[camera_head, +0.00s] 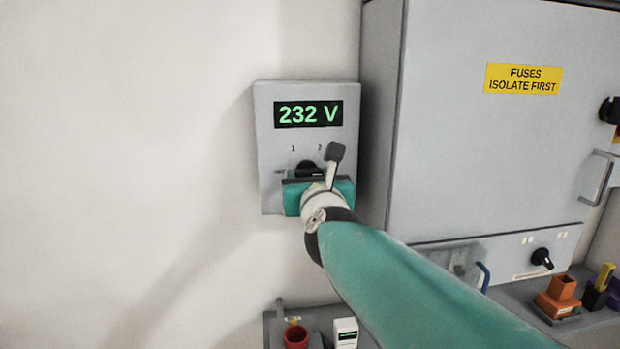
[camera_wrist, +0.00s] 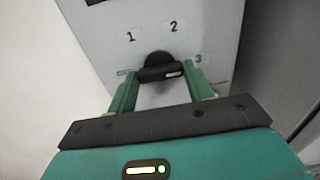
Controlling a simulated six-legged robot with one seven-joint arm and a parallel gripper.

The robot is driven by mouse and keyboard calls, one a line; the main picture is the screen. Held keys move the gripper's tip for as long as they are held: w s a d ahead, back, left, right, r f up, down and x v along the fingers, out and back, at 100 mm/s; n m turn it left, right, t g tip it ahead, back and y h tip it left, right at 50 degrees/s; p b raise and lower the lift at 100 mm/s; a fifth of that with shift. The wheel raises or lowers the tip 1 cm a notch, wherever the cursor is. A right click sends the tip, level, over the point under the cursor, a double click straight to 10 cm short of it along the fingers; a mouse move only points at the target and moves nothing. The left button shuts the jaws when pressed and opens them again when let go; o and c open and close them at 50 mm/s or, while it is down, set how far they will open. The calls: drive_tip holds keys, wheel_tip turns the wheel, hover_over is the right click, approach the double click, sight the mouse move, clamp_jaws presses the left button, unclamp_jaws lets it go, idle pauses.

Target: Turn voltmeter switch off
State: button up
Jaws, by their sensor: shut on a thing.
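The voltmeter (camera_head: 265,150) is a grey box on the wall, with a green display (camera_head: 308,114) reading 232 V. Its black rotary switch (camera_head: 308,167) sits below the numbers 1 and 2. In the wrist view the switch (camera_wrist: 160,68) lies with its bar nearly level and its white mark at the right end, on the side of the 3. A small label at the left of the dial is too blurred to read. My gripper (camera_wrist: 158,78) is shut on the switch, with one green finger at each end of the bar. In the head view my wrist hides the fingers.
A large grey cabinet (camera_head: 480,150) with a yellow fuse sign (camera_head: 523,79) stands close to the voltmeter's right. The wall at left is clear.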

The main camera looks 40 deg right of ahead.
drive_tip(key=shift+f+n, duration=0.1)
drive_tip(key=shift+n, duration=0.2)
drive_tip(key=n, duration=2.2)
drive_tip(key=shift+d, duration=0.1)
drive_tip(key=n, duration=0.9)
drive_tip(key=shift+n, duration=2)
